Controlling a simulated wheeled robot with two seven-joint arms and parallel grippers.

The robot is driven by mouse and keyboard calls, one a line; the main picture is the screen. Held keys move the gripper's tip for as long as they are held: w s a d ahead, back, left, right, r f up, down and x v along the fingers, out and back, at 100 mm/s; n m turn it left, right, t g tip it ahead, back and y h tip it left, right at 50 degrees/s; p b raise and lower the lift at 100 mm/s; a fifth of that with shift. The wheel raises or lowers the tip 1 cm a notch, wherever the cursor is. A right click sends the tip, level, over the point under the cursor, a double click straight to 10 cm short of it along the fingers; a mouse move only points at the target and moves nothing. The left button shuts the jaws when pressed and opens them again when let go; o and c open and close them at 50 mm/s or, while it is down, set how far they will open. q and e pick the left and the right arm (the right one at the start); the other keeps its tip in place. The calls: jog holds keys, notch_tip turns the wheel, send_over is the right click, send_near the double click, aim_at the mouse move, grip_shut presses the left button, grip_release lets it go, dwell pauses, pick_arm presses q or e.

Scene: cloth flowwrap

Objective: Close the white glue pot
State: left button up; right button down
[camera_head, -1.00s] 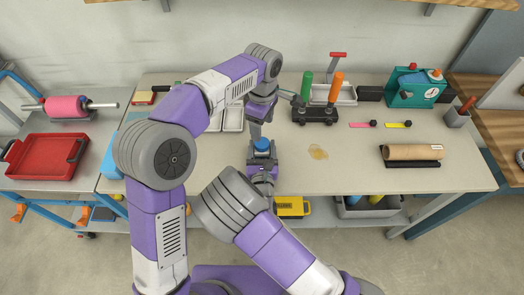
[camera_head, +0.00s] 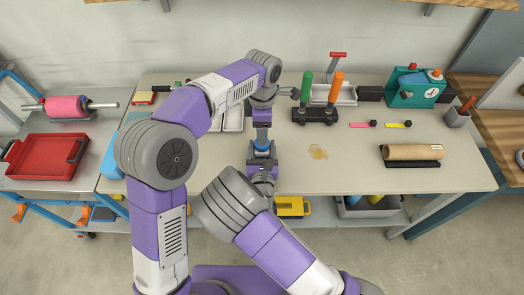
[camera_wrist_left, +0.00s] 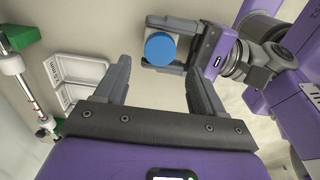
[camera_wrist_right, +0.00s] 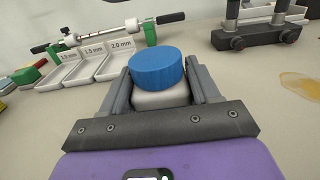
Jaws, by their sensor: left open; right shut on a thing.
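The white glue pot (camera_wrist_right: 161,98) stands upright between the fingers of my right gripper (camera_wrist_right: 163,92), which is shut on its body. A round blue cap (camera_wrist_right: 157,68) sits on top of the pot; I cannot tell how tightly it is on. The cap also shows in the left wrist view (camera_wrist_left: 160,47) and the head view (camera_head: 262,144). My left gripper (camera_wrist_left: 159,72) is open and empty, pointing down above the cap. In the left wrist view the cap lies just beyond the fingertips, between their lines. In the head view the left gripper partly hides the pot.
A black stand (camera_head: 315,115) with a green and an orange handle is to the right. An amber spill (camera_head: 318,152) marks the table (camera_head: 345,172), mostly clear there.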

aim_at(262, 151)
pick_arm(q)
jog(key=shift+f, duration=3.2)
jog(key=shift+c, duration=0.4)
jog(key=c, duration=1)
jog(key=m, duration=0.3)
jog(key=o, duration=1.2)
